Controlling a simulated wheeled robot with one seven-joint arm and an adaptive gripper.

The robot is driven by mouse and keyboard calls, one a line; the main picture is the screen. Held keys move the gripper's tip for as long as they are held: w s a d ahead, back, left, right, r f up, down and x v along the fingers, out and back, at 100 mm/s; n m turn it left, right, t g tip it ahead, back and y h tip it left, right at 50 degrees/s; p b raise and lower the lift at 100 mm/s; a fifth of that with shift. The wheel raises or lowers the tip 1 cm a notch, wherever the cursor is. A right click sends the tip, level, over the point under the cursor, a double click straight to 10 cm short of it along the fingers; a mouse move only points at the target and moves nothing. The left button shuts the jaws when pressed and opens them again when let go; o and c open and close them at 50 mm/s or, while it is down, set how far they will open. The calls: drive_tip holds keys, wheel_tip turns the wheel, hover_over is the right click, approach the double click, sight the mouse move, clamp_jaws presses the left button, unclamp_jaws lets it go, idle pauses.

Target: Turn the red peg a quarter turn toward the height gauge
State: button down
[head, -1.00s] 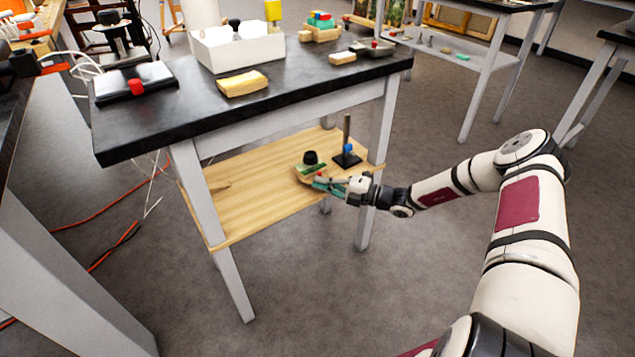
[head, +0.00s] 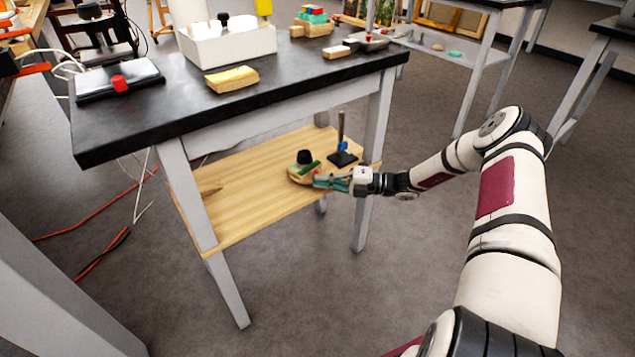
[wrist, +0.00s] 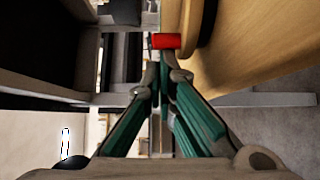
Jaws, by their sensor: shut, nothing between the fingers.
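The red peg (wrist: 166,41) shows in the wrist view just beyond my fingertips, beside a pale wooden piece. In the head view it is a tiny red spot (head: 317,175) at the right side of a small wooden block (head: 294,176) with a green top and black knob, on the lower shelf. My gripper (head: 319,182) has its green fingers drawn together and empty, close to the peg; in the wrist view the fingertips (wrist: 160,62) meet just below it. Whether they touch it I cannot tell. The height gauge (head: 341,140), a dark post with a blue slider on a black base, stands behind my gripper.
A grey table leg (head: 371,150) stands close behind my gripper.

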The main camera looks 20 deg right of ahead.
drive_tip(key=shift+w+d+n+g+y, duration=0.15)
drive_tip(key=shift+d+n+g+y, duration=0.15)
drive_tip(key=shift+n+g, duration=0.25)
drive_tip(key=shift+w+d+b, duration=0.1)
drive_tip(key=shift+d+b, duration=0.15)
drive_tip(key=shift+b, duration=0.2)
drive_tip(key=shift+w+d+b, duration=0.2)
drive_tip(key=shift+w+d, duration=0.2)
drive_tip(key=shift+d, duration=0.2)
drive_tip(key=shift+w+d+b, duration=0.15)
drive_tip(key=shift+w+d, duration=0.25)
drive_tip(key=shift+d, duration=0.2)
drive_tip(key=shift+w+d, duration=0.15)
drive_tip(key=shift+w, duration=0.1)
